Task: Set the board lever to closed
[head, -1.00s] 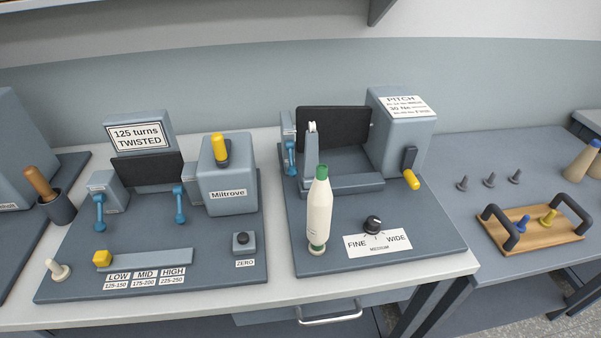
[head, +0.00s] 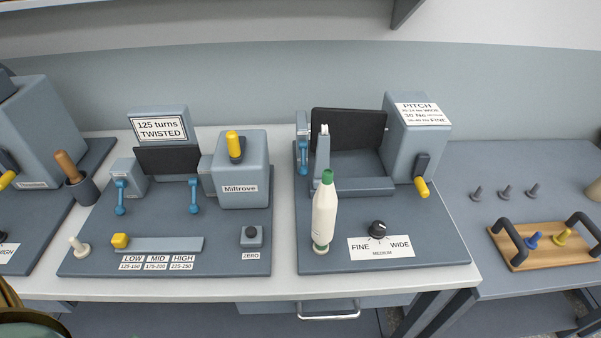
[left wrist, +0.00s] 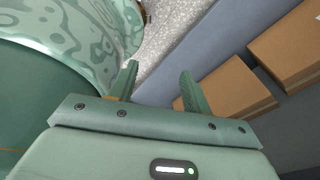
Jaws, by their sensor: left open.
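No lever is marked as the board lever in readable text. On the right machine, a blue lever (head: 303,157) hangs down on the small post left of the dark board (head: 350,129), and a yellow-tipped lever (head: 421,186) points down on the grey box. The left machine has two blue levers, one at left (head: 120,197) and one at right (head: 194,195), both hanging down, and an upright yellow-tipped lever (head: 234,146). My left gripper (left wrist: 158,76) is open and empty, away from the levers, over floor and boxes. My right gripper is not in view.
A white bobbin (head: 324,215) stands upright in front of the right machine, near a black knob (head: 379,230). A wooden tray (head: 520,256) with dark handles lies at right. Cardboard boxes (left wrist: 228,97) show beside my left gripper. The bench's front edge is clear.

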